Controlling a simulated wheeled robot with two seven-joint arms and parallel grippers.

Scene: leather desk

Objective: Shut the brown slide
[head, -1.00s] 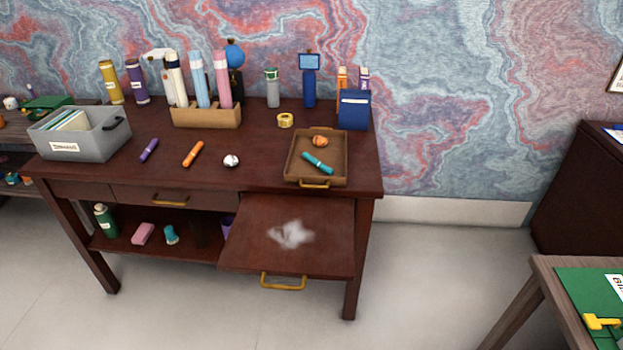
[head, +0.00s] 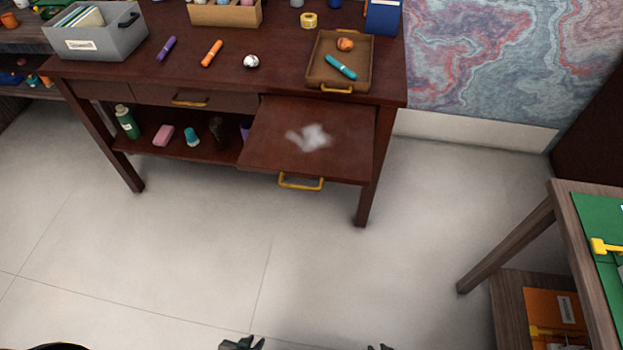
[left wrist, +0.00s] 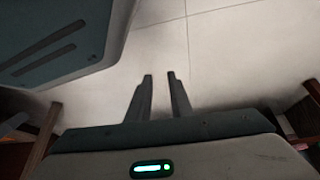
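The brown slide (head: 265,150) is a flat dark-brown board pulled well out from under the desk top at the right. A pale, blurry white mark lies on it. Its yellow handle (head: 301,182) is on the front edge. My left gripper (head: 242,343) just shows at the bottom edge of the head view, low in front of the desk and well apart from the handle. In the left wrist view its two fingers (left wrist: 160,78) stand apart over bare floor with nothing between them. Dark tips of my right gripper (head: 380,347) barely show at the bottom edge, too little to judge.
The desk top (head: 200,85) holds a grey box (head: 95,45), pens and a brown tray (head: 318,72). A closed drawer (head: 190,98) sits left of the slide, above a lower shelf with small items. Another table (head: 565,215) stands at the right. The floor (head: 200,240) in front is clear.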

